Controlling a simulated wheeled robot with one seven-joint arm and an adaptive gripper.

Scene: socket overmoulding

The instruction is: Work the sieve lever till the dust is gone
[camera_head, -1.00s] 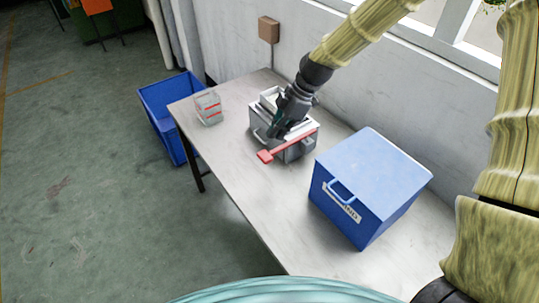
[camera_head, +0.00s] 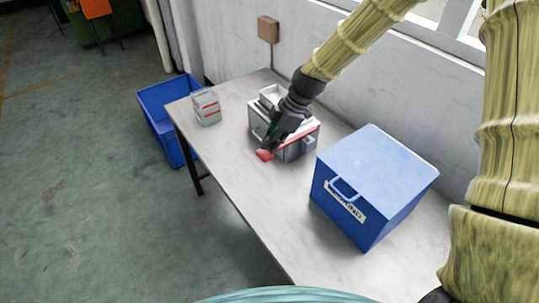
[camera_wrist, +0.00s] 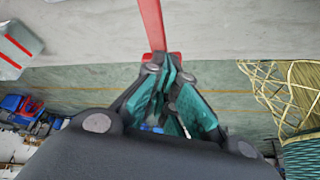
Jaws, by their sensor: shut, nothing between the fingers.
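The sieve machine (camera_head: 292,150) is a grey-white box on the table with an open white top tray (camera_head: 271,92). Its red lever (camera_head: 303,136) runs along the front side to a wide red handle end (camera_head: 264,156) at the lower left. My gripper (camera_head: 267,147) is shut and empty, pointing down at the handle end and hiding part of the lever. In the wrist view the closed teal fingertips (camera_wrist: 166,66) are right at the red lever (camera_wrist: 151,22); whether they touch it I cannot tell. No dust can be made out.
A clear container with red bands (camera_head: 207,108) stands at the table's (camera_head: 232,180) far left. A blue lidded box (camera_head: 365,190) with a label stands to the right of the machine. A blue open bin (camera_head: 160,120) is on the floor beyond the table. The wall is close behind.

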